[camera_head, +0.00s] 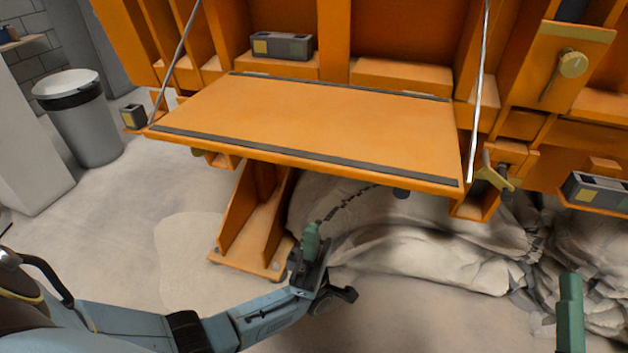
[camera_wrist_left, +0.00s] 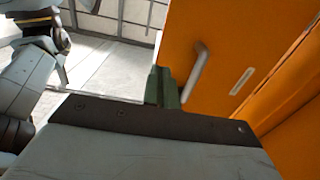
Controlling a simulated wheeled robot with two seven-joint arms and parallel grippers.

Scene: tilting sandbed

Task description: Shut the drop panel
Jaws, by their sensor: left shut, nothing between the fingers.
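The drop panel (camera_head: 310,122) is a wide orange board with dark strips along its front and back edges. It lies lowered, roughly level, hinged at the back and held by a thin rod at each side. My left gripper (camera_head: 312,238) is shut and empty, below and in front of the panel's front edge, apart from it in the head view. In the left wrist view its green fingertips (camera_wrist_left: 163,86) are together beside a grey bar handle (camera_wrist_left: 197,72) on an orange face; contact cannot be told. Green fingers of my right gripper (camera_head: 570,308) show at lower right.
An orange support foot (camera_head: 252,225) stands left of my left gripper. Pale sacks or rocks (camera_head: 420,258) lie under the panel. A grey bin (camera_head: 82,125) stands at left. A latch knob (camera_head: 572,65) is at upper right. The floor at left is clear.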

